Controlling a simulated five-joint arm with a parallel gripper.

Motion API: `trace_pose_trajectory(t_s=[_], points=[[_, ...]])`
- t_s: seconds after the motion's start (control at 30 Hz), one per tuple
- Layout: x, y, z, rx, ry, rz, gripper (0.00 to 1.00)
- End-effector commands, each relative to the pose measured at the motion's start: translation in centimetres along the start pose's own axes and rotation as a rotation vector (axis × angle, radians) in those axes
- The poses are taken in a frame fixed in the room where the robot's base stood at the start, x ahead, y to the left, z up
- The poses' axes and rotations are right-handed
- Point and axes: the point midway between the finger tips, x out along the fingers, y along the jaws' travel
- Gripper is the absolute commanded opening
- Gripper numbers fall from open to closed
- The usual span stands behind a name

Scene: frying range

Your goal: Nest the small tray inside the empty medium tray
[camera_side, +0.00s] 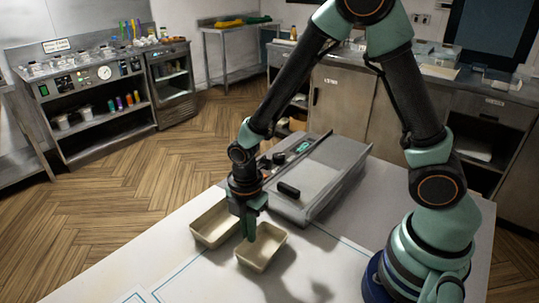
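Two open beige trays sit close together near the white table's far-left edge. The left tray (204,238) looks empty in the part that shows. The right tray (264,262) is nearer the camera, and its visible inside is bare. They look close in size, so I cannot tell surely which is small and which is medium. My gripper (250,234) points down with its green fingers at the right tray's upper-left rim, between the two trays. The fingers overlap each other in this view, so their gap and any hold on the rim are hidden.
A grey metal unit (325,188) with a black handle stands on the table just behind the trays. Blue outlined rectangles (150,292) mark the table's front. The white table (190,275) is clear in front of the trays. Counters and shelves stand farther back.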

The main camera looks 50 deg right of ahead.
Motion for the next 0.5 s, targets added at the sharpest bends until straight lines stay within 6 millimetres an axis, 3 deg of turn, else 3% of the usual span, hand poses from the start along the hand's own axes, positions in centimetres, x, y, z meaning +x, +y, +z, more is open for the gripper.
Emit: trace_pose_trajectory(t_s=[0.3,0.5], points=[[-0.1,0.0,0.0,0.000,0.000,0.001,0.00],[-1.6,0.1,0.0,0.000,0.001,0.004,0.00]])
